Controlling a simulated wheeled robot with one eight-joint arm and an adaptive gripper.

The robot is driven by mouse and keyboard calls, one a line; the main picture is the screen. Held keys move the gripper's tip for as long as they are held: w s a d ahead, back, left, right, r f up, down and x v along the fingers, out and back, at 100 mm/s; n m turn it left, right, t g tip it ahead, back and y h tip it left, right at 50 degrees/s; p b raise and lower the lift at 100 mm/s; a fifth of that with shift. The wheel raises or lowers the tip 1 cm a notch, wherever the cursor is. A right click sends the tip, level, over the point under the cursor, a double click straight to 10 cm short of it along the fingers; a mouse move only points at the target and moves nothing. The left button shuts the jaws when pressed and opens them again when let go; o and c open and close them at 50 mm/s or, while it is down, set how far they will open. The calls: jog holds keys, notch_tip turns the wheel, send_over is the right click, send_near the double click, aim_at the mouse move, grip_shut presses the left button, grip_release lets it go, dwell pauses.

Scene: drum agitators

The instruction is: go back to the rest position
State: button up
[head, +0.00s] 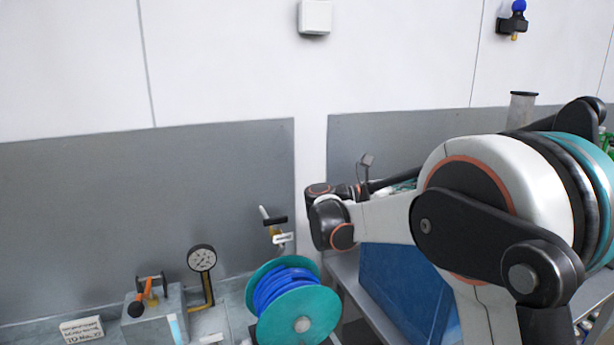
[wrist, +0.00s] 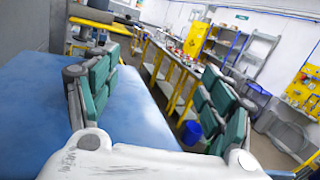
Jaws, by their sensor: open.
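My gripper shows in the wrist view (wrist: 160,100), with its two green-padded fingers spread wide apart and nothing between them. A blue surface lies below and left of the fingers there. In the head view my arm reaches in from the right and bends in front of the grey wall panel. The fingers themselves cannot be made out in the head view. A blue box-like object (head: 402,285) stands below my arm on a grey bench, partly hidden by the arm.
A teal reel with blue hose (head: 300,312), a pressure gauge (head: 202,258) and a grey block with an orange-handled valve (head: 152,305) stand at the lower left. The wrist view shows a long yellow-legged workbench (wrist: 172,62), a blue bin (wrist: 190,132) and shelves (wrist: 250,55).

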jog(key=w+a+r+n+t+y+b, duration=0.1)
jog(key=a+r+n+t+y, duration=0.1)
jog(key=r+n+t+y, duration=0.55)
jog(key=w+a+r+n+t+y+b, duration=0.1)
jog(key=w+a+r+n+t+y, duration=0.15)
jog(key=r+n+t, duration=0.9)
jog(key=s+a+f+n+g+y+b, duration=0.15)
jog(key=s+a+f+n+y, duration=0.4)
jog(key=f+n, duration=0.65)
jog(key=s+a+f+n+g+y, duration=0.3)
jog(key=s+f+n+y, duration=0.45)
jog(key=n, duration=0.75)
jog(key=s+d+f+n+g+h, duration=0.1)
jog(key=s+d+f+n+g, duration=0.2)
jog(key=s+f, duration=0.7)
jog(key=s+d+f+n+g+h, duration=0.2)
jog(key=s+f+g, duration=0.3)
jog(key=s+f, duration=0.5)
jog(key=shift+s+d+f+n+h+b, duration=0.4)
jog(key=shift+f+n, duration=0.2)
jog(key=shift+n, duration=0.2)
